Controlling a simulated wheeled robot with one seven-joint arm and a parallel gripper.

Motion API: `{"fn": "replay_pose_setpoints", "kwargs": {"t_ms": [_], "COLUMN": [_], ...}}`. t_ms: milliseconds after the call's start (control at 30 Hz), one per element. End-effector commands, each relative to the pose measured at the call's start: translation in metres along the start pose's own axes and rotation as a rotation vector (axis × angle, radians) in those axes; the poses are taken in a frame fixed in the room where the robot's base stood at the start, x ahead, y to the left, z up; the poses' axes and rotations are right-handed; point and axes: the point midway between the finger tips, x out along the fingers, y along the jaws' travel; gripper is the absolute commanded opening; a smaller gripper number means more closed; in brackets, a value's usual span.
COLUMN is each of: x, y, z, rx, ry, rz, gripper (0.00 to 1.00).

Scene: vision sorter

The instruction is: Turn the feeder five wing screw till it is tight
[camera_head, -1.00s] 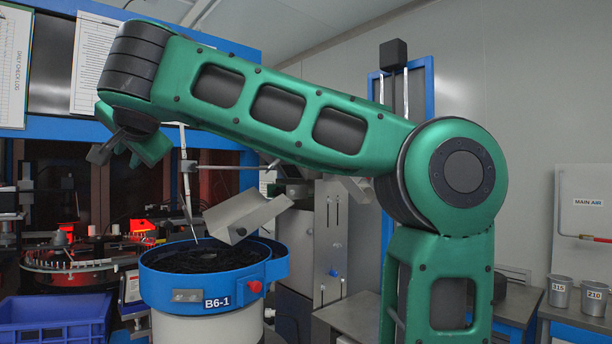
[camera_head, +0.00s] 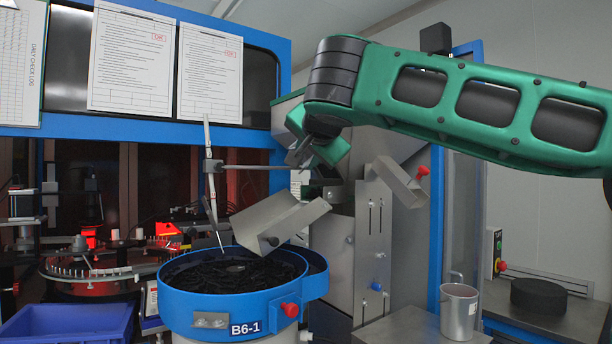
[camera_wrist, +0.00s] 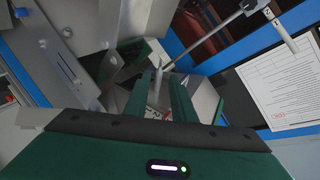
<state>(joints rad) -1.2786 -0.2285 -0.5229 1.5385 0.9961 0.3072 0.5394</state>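My gripper (camera_head: 302,152) is above and right of the blue-rimmed bowl marked B6-1 (camera_head: 190,308), near the end of a thin horizontal rod (camera_head: 255,167). In the wrist view its two green fingers (camera_wrist: 160,98) stand apart with a gap between them. A small pale metal part (camera_wrist: 158,78) shows in or behind that gap; I cannot tell if it is touched. No feeder five label is readable. Candidate screws are a red knob (camera_head: 290,309) on the bowl rim, a red knob (camera_head: 423,171) on the right-hand chute and a dark knob (camera_head: 272,241) on the left-hand chute.
Sheet-metal chutes (camera_head: 268,220) rise over the bowl. A slotted plate (camera_head: 372,235) with a blue knob (camera_head: 377,286) stands right of it. A blue crate (camera_head: 65,322) is at lower left and a metal cup (camera_head: 459,312) at lower right. Paper sheets (camera_head: 131,60) hang on the blue frame.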

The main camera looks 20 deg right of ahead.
Motion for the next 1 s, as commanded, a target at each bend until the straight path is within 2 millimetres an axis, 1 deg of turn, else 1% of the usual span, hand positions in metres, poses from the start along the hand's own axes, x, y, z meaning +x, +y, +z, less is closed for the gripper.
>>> {"fn": "replay_pose_setpoints", "kwargs": {"t_ms": [333,467,667,1000], "x": [0.000,0.006,0.028,0.076], "y": [-0.001,-0.002,-0.003,-0.003], "z": [0.002,0.003,0.004,0.004], "rx": [-0.001,-0.002,-0.003,-0.003], "ry": [-0.001,-0.003,-0.003,-0.002], "rz": [-0.001,-0.002,-0.002,0.000], "gripper": [0.23,0.23,0.23,0.23]}}
